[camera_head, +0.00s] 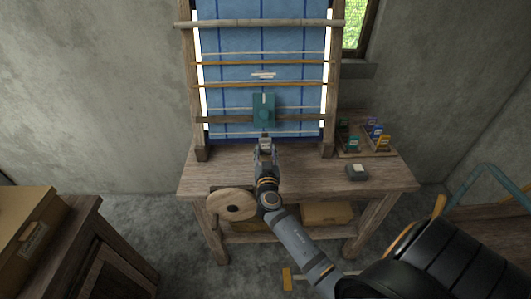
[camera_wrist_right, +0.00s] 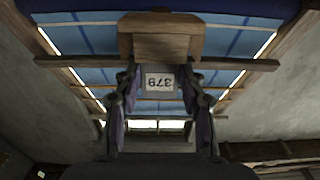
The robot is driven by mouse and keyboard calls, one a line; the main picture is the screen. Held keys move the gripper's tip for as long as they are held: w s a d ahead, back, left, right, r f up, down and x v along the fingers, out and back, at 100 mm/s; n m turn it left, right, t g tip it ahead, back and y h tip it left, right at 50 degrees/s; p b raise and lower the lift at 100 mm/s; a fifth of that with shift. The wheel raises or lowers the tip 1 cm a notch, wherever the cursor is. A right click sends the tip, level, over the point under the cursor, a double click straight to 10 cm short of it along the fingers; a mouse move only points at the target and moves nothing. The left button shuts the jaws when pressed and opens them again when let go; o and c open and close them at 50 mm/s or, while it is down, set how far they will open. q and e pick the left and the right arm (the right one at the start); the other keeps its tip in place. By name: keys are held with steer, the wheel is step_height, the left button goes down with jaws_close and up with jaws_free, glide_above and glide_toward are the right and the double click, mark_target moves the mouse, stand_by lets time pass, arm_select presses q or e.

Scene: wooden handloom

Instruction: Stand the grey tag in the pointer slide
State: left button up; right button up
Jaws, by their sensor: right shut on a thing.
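The grey tag (camera_wrist_right: 159,83) has a pale face marked 379, which appears upside down in the right wrist view. My right gripper (camera_head: 264,146) is shut on it, with a finger on either side of the tag. In the head view the gripper and tag are just below a teal piece (camera_head: 263,112) on the loom's lower crossbar, which looks like the pointer slide. It has a pale upright mark. The tag looks apart from it, but the depth between them is hard to judge. My left gripper is not in view.
The wooden loom (camera_head: 187,75) with blue cloth stands on a table (camera_head: 310,173). A small dark block with a pale top (camera_head: 357,172) and racks of coloured cards (camera_head: 366,138) are at right. A wooden block (camera_wrist_right: 160,38) shows above the tag in the wrist view.

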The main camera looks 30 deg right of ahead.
steer(key=o, duration=0.9)
steer(key=shift+o, duration=0.2)
steer(key=v, duration=0.7)
steer(key=shift+s+a, duration=0.2)
